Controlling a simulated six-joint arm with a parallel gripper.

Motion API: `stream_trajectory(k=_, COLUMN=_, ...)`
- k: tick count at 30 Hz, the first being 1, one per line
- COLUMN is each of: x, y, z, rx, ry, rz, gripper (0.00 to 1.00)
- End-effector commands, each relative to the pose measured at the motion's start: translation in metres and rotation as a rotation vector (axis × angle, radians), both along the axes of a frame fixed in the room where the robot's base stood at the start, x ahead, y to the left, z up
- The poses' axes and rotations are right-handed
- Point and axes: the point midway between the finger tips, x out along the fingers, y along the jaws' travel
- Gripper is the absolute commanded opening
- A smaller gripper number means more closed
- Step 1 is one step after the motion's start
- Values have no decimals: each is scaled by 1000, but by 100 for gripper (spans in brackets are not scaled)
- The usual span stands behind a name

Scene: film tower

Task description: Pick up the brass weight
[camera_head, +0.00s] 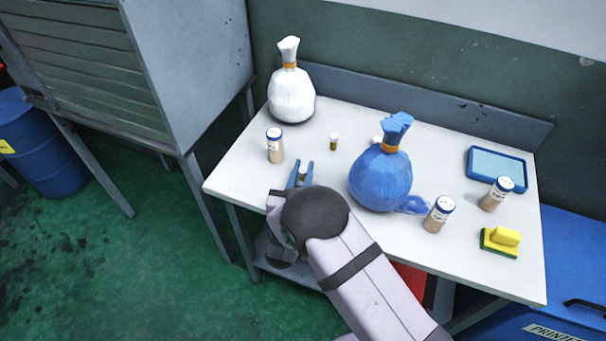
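My gripper (303,170) has blue fingers and is over the left front part of the white table. The fingers stand apart, with a small pale-topped piece (303,173) showing between them. Its lower part is hidden by my gripper, and I cannot tell if it is the brass weight. A similar small piece (334,141), brownish with a pale top, stands upright on the table behind and to the right of my gripper, apart from it. I cannot surely tell either as brass at this size.
A blue tied bag (380,180) stands right of my gripper, a white one (291,97) at the back left. A labelled jar (275,146) stands left; two more stand right, near a sponge (500,242) and blue-framed tray (497,158). The white table's (235,178) left corner is clear.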

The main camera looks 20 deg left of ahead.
Motion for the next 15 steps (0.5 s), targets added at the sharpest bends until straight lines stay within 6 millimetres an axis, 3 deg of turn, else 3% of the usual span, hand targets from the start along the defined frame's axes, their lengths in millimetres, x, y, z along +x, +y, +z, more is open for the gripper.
stream_trajectory(k=15, x=0, y=0, z=7, rx=1, ry=-1, rz=0, gripper=0)
